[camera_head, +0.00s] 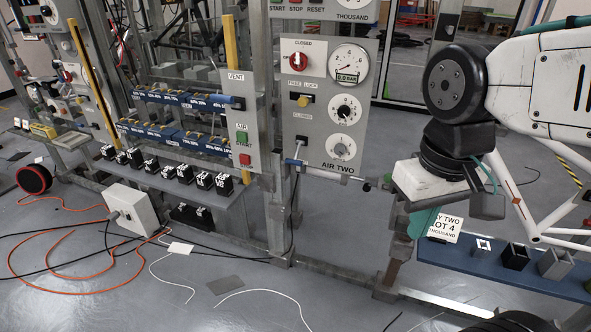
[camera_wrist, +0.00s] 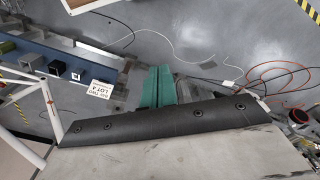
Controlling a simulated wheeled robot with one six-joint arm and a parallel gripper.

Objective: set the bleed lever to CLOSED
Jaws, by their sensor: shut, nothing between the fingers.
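A grey panel (camera_head: 325,135) marked AIR TWO stands upright in the middle of the head view. A red knob (camera_head: 298,61) sits under a CLOSED label at its upper left. A yellow lever-like part (camera_head: 303,100) sits below a FREE LOCK label, with another small CLOSED label beneath it. I cannot tell for certain which one is the bleed lever, and its setting is too small to read. My gripper (camera_head: 421,226) points down, right of the panel and apart from it. Its teal fingers (camera_wrist: 158,87) are together and empty in the wrist view.
A gauge (camera_head: 348,62) reading 0.0 bar and two dials share the panel. A blue shelf (camera_head: 480,262) with small blocks and a LOT 4 card (camera_head: 444,227) is close to my gripper. Orange hose (camera_head: 60,233) and cables lie on the floor at left.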

